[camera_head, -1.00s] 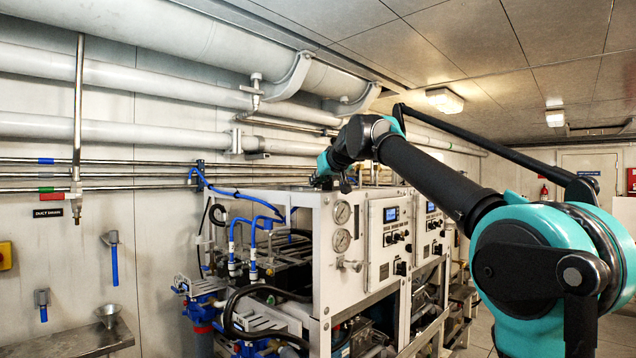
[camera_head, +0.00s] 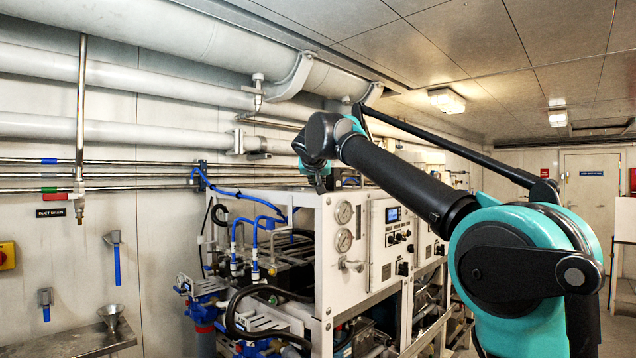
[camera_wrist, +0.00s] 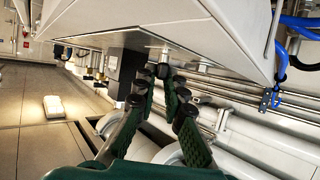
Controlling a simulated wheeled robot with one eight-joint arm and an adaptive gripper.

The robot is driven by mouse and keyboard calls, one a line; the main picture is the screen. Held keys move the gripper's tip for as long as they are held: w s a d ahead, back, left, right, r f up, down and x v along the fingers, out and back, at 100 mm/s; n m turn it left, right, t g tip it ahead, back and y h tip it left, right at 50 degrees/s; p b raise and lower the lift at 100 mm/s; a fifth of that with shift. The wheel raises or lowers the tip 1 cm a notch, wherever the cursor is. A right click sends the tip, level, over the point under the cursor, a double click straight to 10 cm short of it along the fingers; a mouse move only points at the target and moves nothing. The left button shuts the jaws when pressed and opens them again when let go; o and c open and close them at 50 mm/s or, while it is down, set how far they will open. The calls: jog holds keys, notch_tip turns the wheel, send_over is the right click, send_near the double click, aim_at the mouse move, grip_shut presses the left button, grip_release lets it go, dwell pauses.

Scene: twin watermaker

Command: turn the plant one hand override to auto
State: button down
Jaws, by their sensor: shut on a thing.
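The white plant rack (camera_head: 350,290) stands at mid-picture in the head view, with gauges, a small blue display (camera_head: 392,214) and dark knobs (camera_head: 398,237) on its front. I cannot tell which control is the plant one hand override. My gripper (camera_head: 318,182) is at the rack's top edge in the head view, its fingers mostly hidden by the wrist. In the wrist view, my gripper (camera_wrist: 155,76) has its dark fingertips drawn together at a small metal stem (camera_wrist: 165,52) beside the white housing (camera_wrist: 205,28). The gripped part is largely covered by the fingertips.
Blue hoses (camera_head: 262,225) and gauges (camera_head: 343,240) crowd the rack. Large pipes (camera_head: 150,75) run above it. A steel bench (camera_head: 75,345) is at lower left.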

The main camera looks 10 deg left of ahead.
jog(key=m+h, duration=0.1)
jog(key=h, duration=0.1)
jog(key=m+h, duration=0.2)
jog(key=shift+a, duration=0.4)
jog(key=m+g+h, duration=0.1)
jog(key=m+h, duration=0.1)
jog(key=m+g+h, duration=0.1)
jog(key=m+h, duration=0.1)
jog(key=shift+w+a+m+g, duration=0.1)
jog(key=shift+m+g, duration=0.2)
jog(key=shift+f+m+g+h, duration=0.1)
jog(key=shift+m+g+h, duration=0.25)
jog(key=shift+h, duration=0.25)
jog(key=c, duration=1.6)
grip_release()
jog(key=shift+v, duration=3.75)
